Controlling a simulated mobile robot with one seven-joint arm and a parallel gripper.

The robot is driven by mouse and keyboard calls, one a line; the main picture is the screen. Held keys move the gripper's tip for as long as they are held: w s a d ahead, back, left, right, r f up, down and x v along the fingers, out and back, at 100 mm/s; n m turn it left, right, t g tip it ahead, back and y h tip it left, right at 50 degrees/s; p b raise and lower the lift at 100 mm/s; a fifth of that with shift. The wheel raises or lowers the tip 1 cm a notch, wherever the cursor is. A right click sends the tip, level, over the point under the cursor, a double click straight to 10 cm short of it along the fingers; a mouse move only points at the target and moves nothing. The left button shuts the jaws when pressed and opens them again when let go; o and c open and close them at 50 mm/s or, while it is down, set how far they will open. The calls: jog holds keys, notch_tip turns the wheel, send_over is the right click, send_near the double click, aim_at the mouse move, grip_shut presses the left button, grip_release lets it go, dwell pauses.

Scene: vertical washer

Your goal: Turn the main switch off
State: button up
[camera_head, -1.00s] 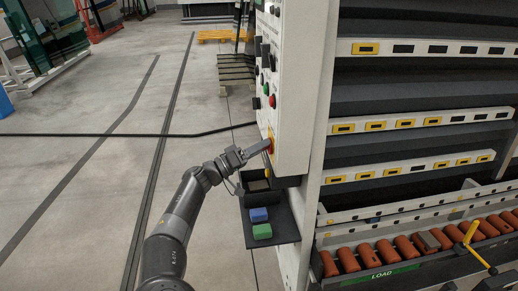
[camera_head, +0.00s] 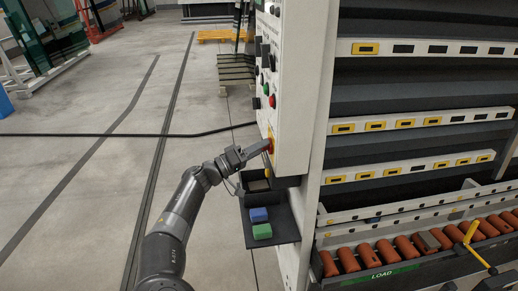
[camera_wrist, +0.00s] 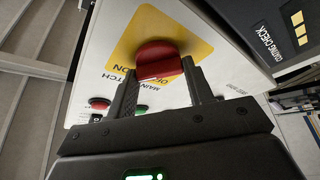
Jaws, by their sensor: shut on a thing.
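The main switch is a red knob (camera_wrist: 158,60) on a yellow plate (camera_wrist: 190,25), lettered "MAIN SWITCH" and seen upside down in the wrist view. In the head view the red knob (camera_head: 271,146) is low on the side of the white control panel (camera_head: 300,110). My gripper (camera_wrist: 162,88) has one finger on each side of the knob and is shut on it. In the head view my gripper (camera_head: 262,148) reaches the panel from the left, and its fingers hide part of the knob.
Smaller red and green buttons (camera_wrist: 100,103) sit close beside my fingers. Below the panel is a dark shelf (camera_head: 285,225) with a blue block (camera_head: 258,214) and a green block (camera_head: 262,231). Rollers (camera_head: 385,251) lie to the right.

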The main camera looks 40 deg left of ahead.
jog(key=n, duration=0.2)
jog(key=n+y, duration=0.1)
jog(key=n, duration=0.1)
jog(key=shift+n+g+y, duration=0.3)
jog(key=shift+n+g, duration=0.1)
jog(key=shift+c, duration=0.2)
jog(key=n+g, duration=0.1)
jog(key=n, duration=0.2)
jog(key=n+g+y, duration=0.1)
jog(key=n+g, duration=0.1)
jog(key=n, duration=0.2)
jog(key=shift+r, duration=0.2)
jog(key=shift+o, duration=0.2)
jog(key=shift+n+g, duration=0.9)
jog(key=shift+n, duration=1.1)
jog(key=o, duration=1)
jog(key=shift+c, duration=0.2)
